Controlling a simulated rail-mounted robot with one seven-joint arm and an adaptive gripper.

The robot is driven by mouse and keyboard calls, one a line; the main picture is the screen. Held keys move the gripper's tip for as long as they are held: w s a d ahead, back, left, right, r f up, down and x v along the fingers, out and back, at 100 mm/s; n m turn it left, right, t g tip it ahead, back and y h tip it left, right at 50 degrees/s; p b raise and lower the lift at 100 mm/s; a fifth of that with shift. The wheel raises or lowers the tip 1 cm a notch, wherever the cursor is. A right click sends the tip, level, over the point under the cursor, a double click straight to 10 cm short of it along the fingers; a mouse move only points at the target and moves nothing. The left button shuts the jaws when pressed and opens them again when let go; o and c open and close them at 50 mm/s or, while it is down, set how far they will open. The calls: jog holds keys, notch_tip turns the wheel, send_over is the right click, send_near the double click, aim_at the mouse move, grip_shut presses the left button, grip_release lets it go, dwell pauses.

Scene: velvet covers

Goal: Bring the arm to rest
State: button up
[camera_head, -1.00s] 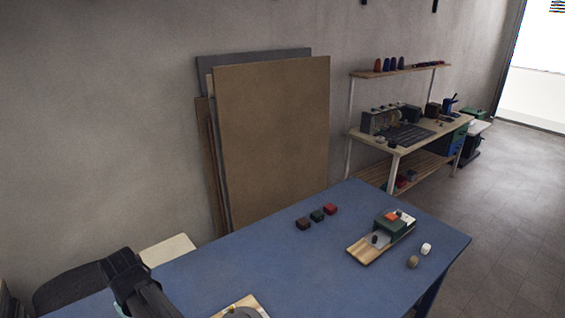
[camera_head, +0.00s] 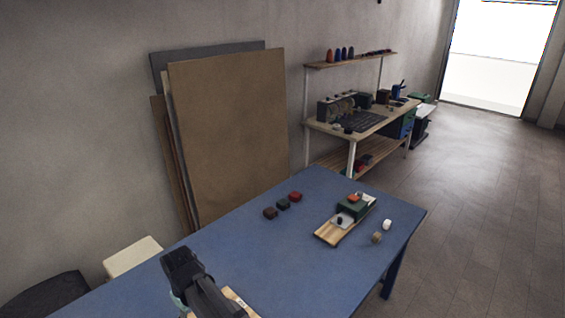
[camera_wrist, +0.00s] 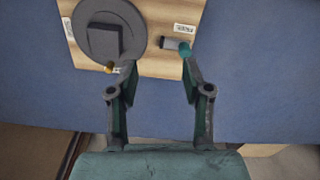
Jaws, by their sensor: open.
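My gripper (camera_wrist: 160,72) shows in the wrist view with its two fingers spread wide apart and nothing between them. Beyond the fingertips is a light wooden board (camera_wrist: 158,58) on the blue table (camera_wrist: 50,95). In the head view my dark arm (camera_head: 190,280) is over the near part of the blue table (camera_head: 230,250), hiding part of the board (camera_head: 236,297).
Three small blocks, brown (camera_head: 270,213), dark green (camera_head: 283,204) and red (camera_head: 295,196), stand in a row on the table. A second wooden board (camera_head: 328,234) carries a green block (camera_head: 352,208). White (camera_head: 387,225) and tan (camera_head: 376,238) pieces lie beside it. Tall panels (camera_head: 230,130) lean on the wall.

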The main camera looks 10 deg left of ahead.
jog(key=w+d+f+m, duration=0.2)
jog(key=w+d, duration=0.1)
jog(key=d, duration=0.6)
jog(key=w+d+f+m, duration=0.2)
jog(key=w+d+f, duration=0.1)
jog(key=d, duration=0.5)
jog(key=w+d+f+m, duration=0.2)
jog(key=w+d+f, duration=0.1)
jog(key=d, duration=0.6)
jog(key=shift+w+d+f+m, duration=0.15)
jog(key=shift+w+d+m, duration=0.15)
jog(key=shift+w, duration=0.2)
jog(key=d+f+m, duration=0.1)
jog(key=d, duration=0.3)
jog(key=d+f+m, duration=0.1)
jog(key=d, duration=0.3)
jog(key=d+f+m, duration=0.1)
jog(key=d, duration=0.3)
jog(key=shift+s, duration=0.1)
jog(key=s+d+f+m, duration=0.2)
jog(key=d, duration=0.5)
jog(key=s+d+f+m, duration=0.1)
jog(key=s+d+m, duration=0.1)
jog(key=d, duration=0.5)
jog(key=s+f+g+b, duration=0.6)
jog(key=s+f+b, duration=0.4)
jog(key=s+f, duration=1.8)
jog(key=shift+s+a+f+g, duration=0.15)
jog(key=shift+s+a+g, duration=0.25)
jog(key=shift+s, duration=0.25)
